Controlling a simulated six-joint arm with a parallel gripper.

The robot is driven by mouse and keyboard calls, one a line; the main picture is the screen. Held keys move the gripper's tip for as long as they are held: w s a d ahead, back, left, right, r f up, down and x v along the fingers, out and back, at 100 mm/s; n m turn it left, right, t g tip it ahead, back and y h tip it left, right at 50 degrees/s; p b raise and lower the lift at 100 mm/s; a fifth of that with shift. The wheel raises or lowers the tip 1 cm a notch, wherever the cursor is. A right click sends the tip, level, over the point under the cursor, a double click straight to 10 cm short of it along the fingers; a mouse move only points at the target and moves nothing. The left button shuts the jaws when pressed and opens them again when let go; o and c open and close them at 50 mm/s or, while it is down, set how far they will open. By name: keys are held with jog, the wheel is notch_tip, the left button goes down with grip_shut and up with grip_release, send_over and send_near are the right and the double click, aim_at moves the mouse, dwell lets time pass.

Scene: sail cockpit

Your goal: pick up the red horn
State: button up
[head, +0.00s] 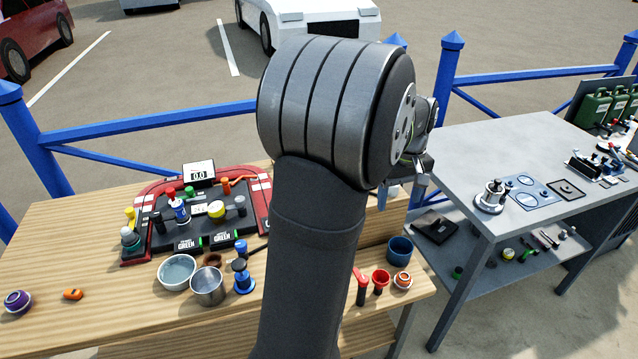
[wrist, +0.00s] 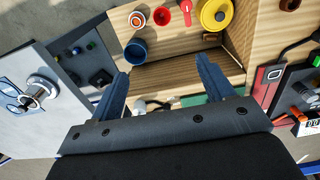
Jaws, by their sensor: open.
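Two red-topped items stand side by side near the front right of the wooden table, beyond my arm. One has a flared, round red mouth on a dark stem and looks like the red horn (head: 380,277); it also shows near the top edge of the wrist view (wrist: 162,16). The other, a red-topped item (head: 361,274) with a dark body, is just left of it; I cannot fully rule it out as the horn. My gripper (head: 407,186) is open and empty, raised above the table and apart from both. In the wrist view, nothing is between its fingers (wrist: 163,75).
A blue mug (head: 400,250) and an orange-and-white ring-shaped item (head: 403,280) stand close to the horn. A yellow round pot (wrist: 216,14) is near it in the wrist view. A grey bench (head: 540,150) stands at the right. Steel and glass bowls (head: 208,287) crowd the left side.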

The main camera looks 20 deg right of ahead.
jog(key=m+h, duration=0.4)
jog(key=m, duration=1.6)
send_near(381, 276)
jog(key=shift+g+h, duration=0.3)
jog(key=shift+g, duration=0.1)
jog(key=x, duration=0.5)
jog(key=shift+a+f, duration=0.2)
jog(key=shift+f, duration=0.3)
jog(key=shift+w+x, duration=0.15)
jog(key=shift+x, duration=1.15)
jog(key=shift+w+x, duration=0.15)
jog(key=shift+x, duration=1.1)
jog(key=c, duration=1.1)
